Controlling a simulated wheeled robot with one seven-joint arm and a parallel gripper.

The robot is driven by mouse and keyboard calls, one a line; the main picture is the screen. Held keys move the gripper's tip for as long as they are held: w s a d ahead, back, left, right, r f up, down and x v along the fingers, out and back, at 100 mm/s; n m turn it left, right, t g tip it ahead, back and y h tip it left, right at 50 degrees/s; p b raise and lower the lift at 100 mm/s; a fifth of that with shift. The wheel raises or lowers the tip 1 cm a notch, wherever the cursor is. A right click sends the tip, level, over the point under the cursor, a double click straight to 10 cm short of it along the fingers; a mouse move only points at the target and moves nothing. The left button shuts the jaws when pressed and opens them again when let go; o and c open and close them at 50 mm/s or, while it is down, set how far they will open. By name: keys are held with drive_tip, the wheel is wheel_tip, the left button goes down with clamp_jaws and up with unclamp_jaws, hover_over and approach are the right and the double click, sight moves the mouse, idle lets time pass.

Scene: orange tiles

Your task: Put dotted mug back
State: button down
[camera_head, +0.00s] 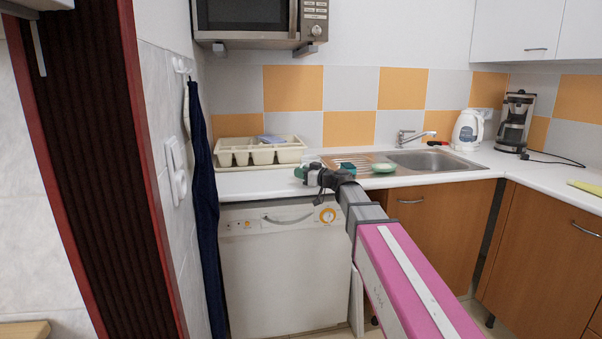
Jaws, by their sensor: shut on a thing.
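My gripper (309,176) is at the end of my outstretched arm, over the front edge of the counter left of the sink. It is shut on a small green thing (299,172), which seems to be the dotted mug. It is mostly hidden by the gripper, and no dots can be made out at this size. I cannot tell whether it touches the counter.
A cream dish rack (288,157) stands on the counter (250,185) behind left. Close right of the gripper are a teal item (347,168) and a green-white dish (383,168). Farther right are the sink (435,160), a kettle (467,130) and a coffee maker (515,122). A microwave (262,20) hangs above.

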drive_tip(key=shift+f, duration=0.1)
drive_tip(key=c, duration=1.1)
unclamp_jaws()
drive_tip(key=v, duration=1)
drive_tip(key=shift+s+d, duration=0.2)
drive_tip(key=shift+d, duration=0.1)
